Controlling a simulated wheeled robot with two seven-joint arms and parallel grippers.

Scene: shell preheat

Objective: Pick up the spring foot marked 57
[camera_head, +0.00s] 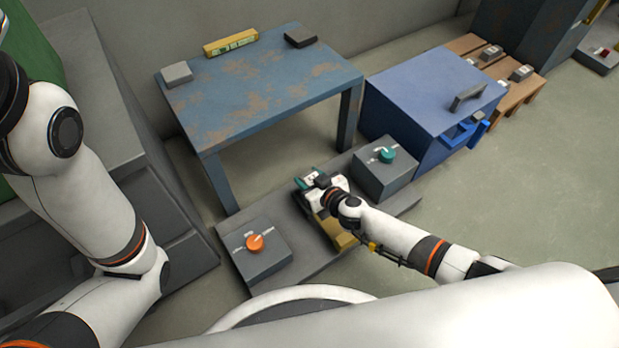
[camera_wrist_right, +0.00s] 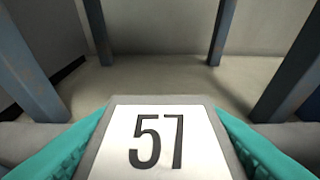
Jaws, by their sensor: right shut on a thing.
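The spring foot marked 57 shows in the right wrist view as a grey block with a white plate (camera_wrist_right: 158,148) and dark digits. It sits between the two teal finger pads of my right gripper (camera_wrist_right: 160,150), which is shut on it. In the head view my right gripper (camera_head: 312,184) is over the low grey platform (camera_head: 300,268), between two control boxes. There the foot is mostly hidden by the gripper. I cannot tell whether the foot touches the platform. My left arm is at the left of the head view; its gripper is out of the picture.
A grey box with an orange knob (camera_head: 255,242) stands left of my right gripper, one with a teal knob (camera_head: 386,155) right of it. Behind are a worn blue table (camera_head: 270,85) and a blue cabinet (camera_head: 430,95) with a handle. Open floor lies at the right.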

